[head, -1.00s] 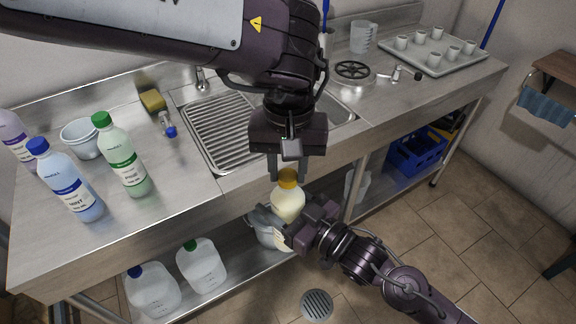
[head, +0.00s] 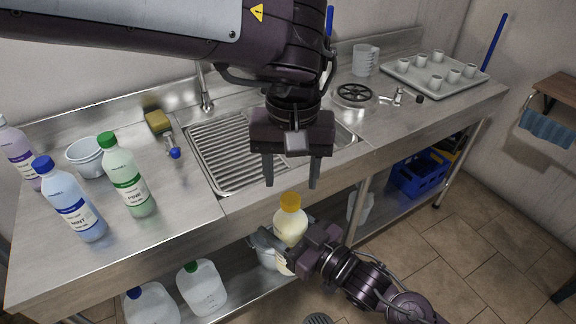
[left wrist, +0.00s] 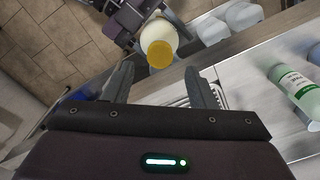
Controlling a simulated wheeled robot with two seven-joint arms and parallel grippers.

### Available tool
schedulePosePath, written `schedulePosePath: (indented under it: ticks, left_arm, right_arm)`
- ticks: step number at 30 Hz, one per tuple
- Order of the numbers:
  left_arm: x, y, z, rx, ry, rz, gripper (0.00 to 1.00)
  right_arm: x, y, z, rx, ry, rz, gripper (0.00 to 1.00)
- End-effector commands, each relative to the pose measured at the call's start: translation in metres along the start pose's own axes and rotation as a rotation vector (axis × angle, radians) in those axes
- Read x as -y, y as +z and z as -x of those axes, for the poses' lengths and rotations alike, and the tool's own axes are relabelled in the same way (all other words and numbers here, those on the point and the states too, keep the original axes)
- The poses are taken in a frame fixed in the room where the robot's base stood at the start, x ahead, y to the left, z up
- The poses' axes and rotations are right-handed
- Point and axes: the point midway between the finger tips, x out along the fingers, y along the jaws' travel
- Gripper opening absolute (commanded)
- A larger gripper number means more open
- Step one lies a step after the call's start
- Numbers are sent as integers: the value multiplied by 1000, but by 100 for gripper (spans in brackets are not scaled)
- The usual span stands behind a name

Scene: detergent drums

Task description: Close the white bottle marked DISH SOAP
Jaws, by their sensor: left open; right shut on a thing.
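A white bottle (head: 290,228) with a yellow cap (head: 290,202) is held upright in front of the counter edge by my right gripper (head: 296,256), which is shut on its body. The cap sits on top of the bottle; how tight it is I cannot tell. The bottle's label is not readable. My left gripper (head: 291,180) is open and empty above the cap, its two fingers pointing down. In the left wrist view, the yellow cap (left wrist: 160,53) shows beyond and between the open fingers (left wrist: 161,84), apart from them.
A blue-capped bottle (head: 75,205), a green-capped bottle (head: 128,180) and a purple bottle (head: 20,150) stand on the left counter. A sink (head: 222,150) lies behind my left gripper. Jugs (head: 203,288) stand on the lower shelf. A cup tray (head: 436,75) is at back right.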

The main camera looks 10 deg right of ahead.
Motion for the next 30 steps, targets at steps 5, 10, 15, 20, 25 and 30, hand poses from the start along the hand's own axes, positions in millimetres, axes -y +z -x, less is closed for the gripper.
schedulePosePath:
  ticks: [5, 10, 15, 20, 25, 30]
  left_arm:
    - [0, 0, 0, 0, 0, 6, 49]
    - [-1, -1, 0, -2, 3, 141, 49]
    - [-4, -2, 3, -7, 8, 500, 49]
    - [-5, -4, 6, -8, 15, 913, 49]
    - [-7, -5, 9, -7, 23, 1352, 49]
    - [-7, -6, 13, -2, 29, 1792, 49]
  right_arm:
    - [0, -2, 0, -5, 0, 1, 0]
    - [0, -2, 0, -5, 0, 1, 0]
    - [0, -2, 0, -5, 0, 1, 0]
    - [0, -2, 0, -5, 0, 1, 0]
    - [0, -2, 0, -5, 0, 1, 0]
    - [0, -2, 0, -5, 0, 1, 0]
